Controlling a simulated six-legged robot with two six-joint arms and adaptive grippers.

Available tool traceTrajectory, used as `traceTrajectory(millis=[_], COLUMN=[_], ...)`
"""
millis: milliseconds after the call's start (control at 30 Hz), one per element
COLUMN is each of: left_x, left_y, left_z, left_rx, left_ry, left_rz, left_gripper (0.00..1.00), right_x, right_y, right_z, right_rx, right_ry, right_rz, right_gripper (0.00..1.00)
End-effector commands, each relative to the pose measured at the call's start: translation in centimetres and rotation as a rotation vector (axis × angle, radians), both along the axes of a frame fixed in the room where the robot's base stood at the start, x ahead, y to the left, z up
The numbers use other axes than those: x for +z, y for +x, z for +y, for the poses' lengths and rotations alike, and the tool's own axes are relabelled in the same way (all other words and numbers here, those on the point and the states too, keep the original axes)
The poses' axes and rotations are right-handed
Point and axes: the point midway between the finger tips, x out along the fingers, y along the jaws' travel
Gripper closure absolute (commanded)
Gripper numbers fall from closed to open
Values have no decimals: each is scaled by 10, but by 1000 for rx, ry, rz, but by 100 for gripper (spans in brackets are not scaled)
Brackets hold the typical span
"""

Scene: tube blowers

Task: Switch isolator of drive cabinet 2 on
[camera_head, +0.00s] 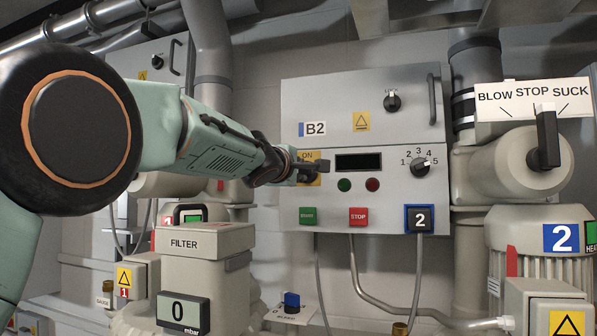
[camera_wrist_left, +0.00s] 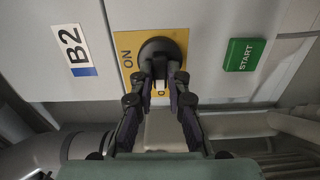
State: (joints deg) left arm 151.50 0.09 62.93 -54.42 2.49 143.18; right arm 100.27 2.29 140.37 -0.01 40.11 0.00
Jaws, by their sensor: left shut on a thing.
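The drive cabinet (camera_head: 365,100) marked B2 stands in the middle of the head view, with a blue-framed 2 plate (camera_head: 420,219) at its lower right. Its isolator is a round black knob (camera_wrist_left: 162,52) on a yellow plate (camera_wrist_left: 126,42) lettered ON; the plate also shows in the head view (camera_head: 309,157). My left gripper (camera_wrist_left: 160,85) is at the knob, its two dark fingers shut on the knob's grip. The fingers and the arm hide part of the plate, and I cannot tell the knob's exact setting. My right gripper is in neither view.
A green START button (camera_head: 308,215) and a red STOP button (camera_head: 358,216) sit below the isolator. A dark display (camera_head: 359,162) and a numbered dial (camera_head: 421,164) are to its right. A filter housing (camera_head: 205,241) stands below my left arm.

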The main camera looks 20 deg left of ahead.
Motion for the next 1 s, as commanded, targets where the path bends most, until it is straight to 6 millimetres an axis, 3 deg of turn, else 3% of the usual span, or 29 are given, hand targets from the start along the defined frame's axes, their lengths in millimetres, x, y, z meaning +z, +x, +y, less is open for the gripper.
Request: traceTrajectory(millis=[367, 1000], left_x=[2, 4], left_y=[0, 0], left_z=[0, -2], left_rx=[1, 1], left_ry=[211, 812], left_rz=[-7, -27], left_gripper=[100, 100], right_x=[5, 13], right_y=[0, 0], right_z=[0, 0], right_rx=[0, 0], right_ry=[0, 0], right_rz=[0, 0], right_gripper=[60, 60])
